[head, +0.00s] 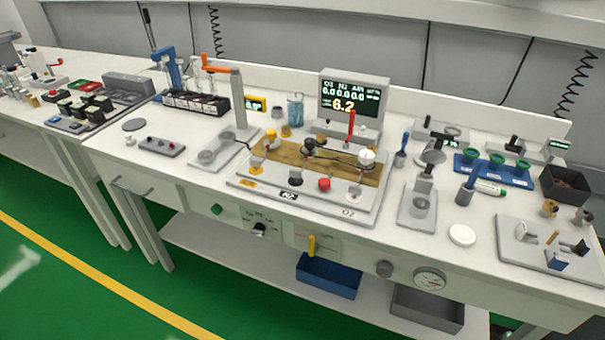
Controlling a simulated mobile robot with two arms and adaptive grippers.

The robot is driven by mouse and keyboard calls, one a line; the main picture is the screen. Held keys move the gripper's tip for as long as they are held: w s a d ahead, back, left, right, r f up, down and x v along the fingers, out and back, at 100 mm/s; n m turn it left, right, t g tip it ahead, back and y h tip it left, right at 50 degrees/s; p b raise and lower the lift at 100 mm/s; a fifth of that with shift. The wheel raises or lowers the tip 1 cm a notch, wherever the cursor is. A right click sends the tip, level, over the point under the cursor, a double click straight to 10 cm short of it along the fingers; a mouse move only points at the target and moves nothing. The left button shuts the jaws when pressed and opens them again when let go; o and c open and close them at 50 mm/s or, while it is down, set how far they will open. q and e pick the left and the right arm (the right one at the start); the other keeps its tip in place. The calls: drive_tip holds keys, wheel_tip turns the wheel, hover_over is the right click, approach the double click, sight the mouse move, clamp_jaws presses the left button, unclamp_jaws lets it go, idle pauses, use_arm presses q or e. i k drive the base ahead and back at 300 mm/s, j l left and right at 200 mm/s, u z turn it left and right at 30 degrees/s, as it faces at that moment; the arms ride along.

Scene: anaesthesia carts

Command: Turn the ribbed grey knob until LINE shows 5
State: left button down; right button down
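The ribbed grey knob (384,268) is on the front panel of the bench, below the worktop edge. A round white dial gauge (430,279) sits just to its right; its needle and lettering are too small to read. A grey display (352,97) at the back of the bench shows O2, N2 and AIR with zeros, and a large yellow 6.2. I cannot make out the word LINE anywhere. Neither of my grippers is in view, and nothing touches the knob.
A blue bin (329,275) and a grey bin (427,308) are on the shelf below. A yellow lever (311,245) and a black selector (259,229) share the front panel. A white round lid (462,235) lies near the bench edge. Green floor in front is clear.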

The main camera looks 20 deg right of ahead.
sight(384, 270)
drive_tip(key=z, duration=1.15)
